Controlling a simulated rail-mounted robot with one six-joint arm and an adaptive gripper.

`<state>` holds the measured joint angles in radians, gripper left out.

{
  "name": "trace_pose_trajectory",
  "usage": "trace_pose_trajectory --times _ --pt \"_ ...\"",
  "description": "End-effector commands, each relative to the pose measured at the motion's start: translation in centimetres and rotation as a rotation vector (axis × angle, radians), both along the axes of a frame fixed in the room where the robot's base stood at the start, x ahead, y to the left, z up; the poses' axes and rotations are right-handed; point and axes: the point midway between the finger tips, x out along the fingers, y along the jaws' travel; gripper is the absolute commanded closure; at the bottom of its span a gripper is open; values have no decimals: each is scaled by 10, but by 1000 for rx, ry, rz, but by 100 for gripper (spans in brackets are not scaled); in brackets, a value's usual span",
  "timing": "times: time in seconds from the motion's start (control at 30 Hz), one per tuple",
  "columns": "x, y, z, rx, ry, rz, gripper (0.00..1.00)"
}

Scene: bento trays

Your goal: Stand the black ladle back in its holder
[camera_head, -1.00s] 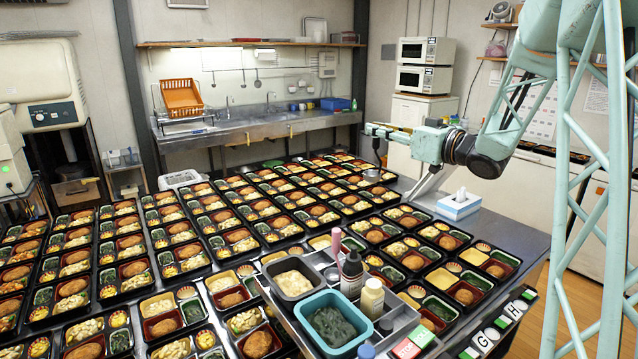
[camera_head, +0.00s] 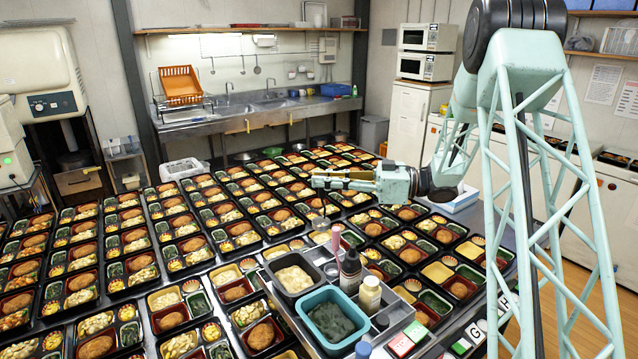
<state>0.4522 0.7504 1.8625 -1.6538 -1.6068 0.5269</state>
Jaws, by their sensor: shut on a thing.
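My gripper (camera_head: 322,182) is above the rows of bento trays, near the middle of the camera_head view, pointing left. It is shut on the black ladle, a thin dark shape (camera_head: 323,204) that hangs down below the fingertips. Its bowl (camera_head: 320,222) is low, above the trays and behind the pink-topped thing in the grey caddy. The grip point itself is too small to see clearly. A grey caddy (camera_head: 398,322) with compartments stands at the front. I cannot tell which part of the scene is the ladle's holder.
The caddy holds a grey tub (camera_head: 272,266) of pale food, a teal tub (camera_head: 305,297) of dark greens, a dark bottle (camera_head: 350,272) and a cream bottle (camera_head: 370,295). Filled bento trays (camera_head: 155,328) cover most of the table. A sink counter (camera_head: 225,122) stands behind.

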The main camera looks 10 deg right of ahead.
Motion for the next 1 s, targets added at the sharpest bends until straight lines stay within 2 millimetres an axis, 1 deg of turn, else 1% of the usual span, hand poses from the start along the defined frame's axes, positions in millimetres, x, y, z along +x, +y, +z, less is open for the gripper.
trace_pose_trajectory --times 0.13,0.3,0.77,1.0 --pt "-12 10 -9 0 1 66 100" --pt "-18 15 -14 -1 1 96 100" --pt "-18 15 -15 -1 0 97 100" --pt "-18 15 -23 -1 0 97 100"
